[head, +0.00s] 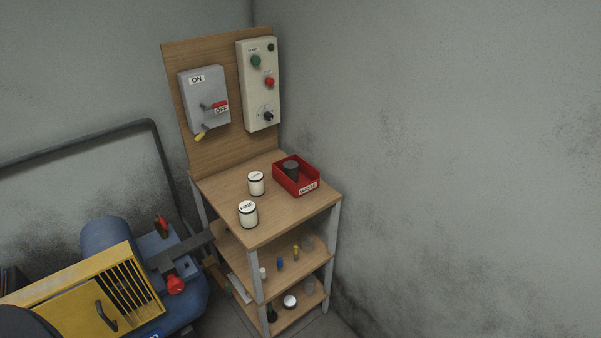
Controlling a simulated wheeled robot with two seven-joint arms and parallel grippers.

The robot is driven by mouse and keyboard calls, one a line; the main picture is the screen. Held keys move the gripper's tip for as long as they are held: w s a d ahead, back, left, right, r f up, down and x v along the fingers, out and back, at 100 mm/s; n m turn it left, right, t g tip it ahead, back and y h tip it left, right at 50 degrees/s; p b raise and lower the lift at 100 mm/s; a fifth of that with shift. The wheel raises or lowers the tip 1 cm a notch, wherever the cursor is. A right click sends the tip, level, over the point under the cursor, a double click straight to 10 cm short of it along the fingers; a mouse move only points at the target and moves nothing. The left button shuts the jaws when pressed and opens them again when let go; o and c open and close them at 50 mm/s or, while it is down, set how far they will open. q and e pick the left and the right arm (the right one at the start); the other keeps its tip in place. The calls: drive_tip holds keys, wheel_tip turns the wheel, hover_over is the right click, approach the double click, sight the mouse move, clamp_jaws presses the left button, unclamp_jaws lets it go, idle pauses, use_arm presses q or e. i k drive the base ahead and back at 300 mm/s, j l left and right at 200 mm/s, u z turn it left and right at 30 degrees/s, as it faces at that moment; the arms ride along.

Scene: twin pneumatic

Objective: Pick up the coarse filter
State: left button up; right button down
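Two white cylinders with dark bands stand upright on the wooden bench top (290,212). The nearer cylinder (248,216) reads "FINE" on its top. The farther cylinder (256,184) has a mark on its top too small to read; it may be the coarse filter. The two stand apart, with bare wood around them. Neither of my grippers is in view.
A red tray labelled "WASTE" (308,188) holds a dark cylinder (291,170) at the bench's right. A switch box (204,97) and a control box (259,90) hang on the backboard. Shelves below hold small items. A blue and yellow machine (75,312) stands at left.

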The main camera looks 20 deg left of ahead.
sight(255, 179)
drive_tip(key=i+l+u, duration=0.2)
drive_tip(key=u, duration=0.3)
drive_tip(key=i+l+u, duration=0.3)
drive_tip(key=u, duration=0.2)
drive_tip(key=i+l+u, duration=0.2)
drive_tip(key=l+u, duration=0.3)
drive_tip(key=j, duration=0.1)
